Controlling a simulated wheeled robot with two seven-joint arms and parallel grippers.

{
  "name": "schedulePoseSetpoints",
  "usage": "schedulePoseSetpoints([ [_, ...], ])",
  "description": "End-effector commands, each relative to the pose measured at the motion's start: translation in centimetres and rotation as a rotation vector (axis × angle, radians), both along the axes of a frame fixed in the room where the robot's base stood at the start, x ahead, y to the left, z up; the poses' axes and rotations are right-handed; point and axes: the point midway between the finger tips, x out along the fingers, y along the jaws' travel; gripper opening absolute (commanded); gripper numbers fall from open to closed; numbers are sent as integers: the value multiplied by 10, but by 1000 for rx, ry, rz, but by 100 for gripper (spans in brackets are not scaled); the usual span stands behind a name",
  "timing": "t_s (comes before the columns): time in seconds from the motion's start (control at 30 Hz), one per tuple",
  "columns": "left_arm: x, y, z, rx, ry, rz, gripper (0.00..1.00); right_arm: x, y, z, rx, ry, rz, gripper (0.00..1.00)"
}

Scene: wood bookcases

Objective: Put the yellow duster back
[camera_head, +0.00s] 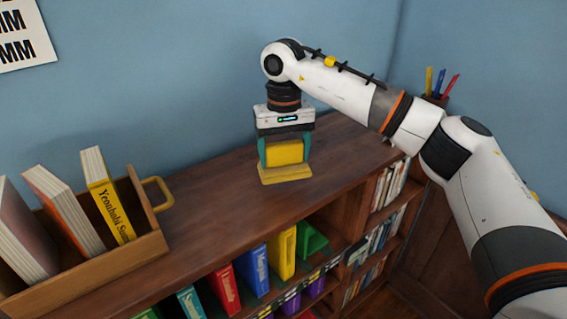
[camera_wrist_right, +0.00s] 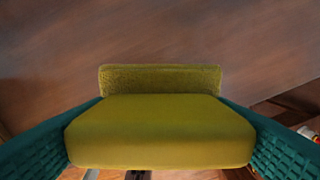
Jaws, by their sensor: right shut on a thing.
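The yellow duster (camera_head: 285,174) is on or just above the top of the bookcase (camera_head: 222,200), towards its right end; I cannot tell whether its base touches the wood. It has a block-shaped upper part and a wider flat base. My right gripper (camera_head: 284,152) points down and is shut on the upper part, with a teal finger on each side. In the right wrist view the duster (camera_wrist_right: 160,130) fills the space between the teal fingers, and its textured base (camera_wrist_right: 160,78) shows beyond the block. My left gripper is not in view.
A wooden crate (camera_head: 150,246) with several books stands at the left on the bookcase top. Coloured books (camera_head: 255,270) fill the shelves below. A pen cup (camera_head: 434,98) with pens stands at the far right, partly behind my arm. The top between crate and duster is clear.

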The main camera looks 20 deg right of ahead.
Motion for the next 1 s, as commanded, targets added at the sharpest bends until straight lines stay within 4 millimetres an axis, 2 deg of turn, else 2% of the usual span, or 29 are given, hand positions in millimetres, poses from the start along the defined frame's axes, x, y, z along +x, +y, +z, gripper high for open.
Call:
schedulePoseSetpoints([
  [0.33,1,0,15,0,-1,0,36,0,0,-37,-1,1,0,58],
  [0.7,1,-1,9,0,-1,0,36,0,0,-44,0,-1,0,58],
  [0.73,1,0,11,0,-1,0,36,0,0,-43,0,-1,0,81],
  [0.83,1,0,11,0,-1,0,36,0,0,-43,0,-1,0,97],
  [1.0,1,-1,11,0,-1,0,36,0,0,-43,0,-1,0,98],
])
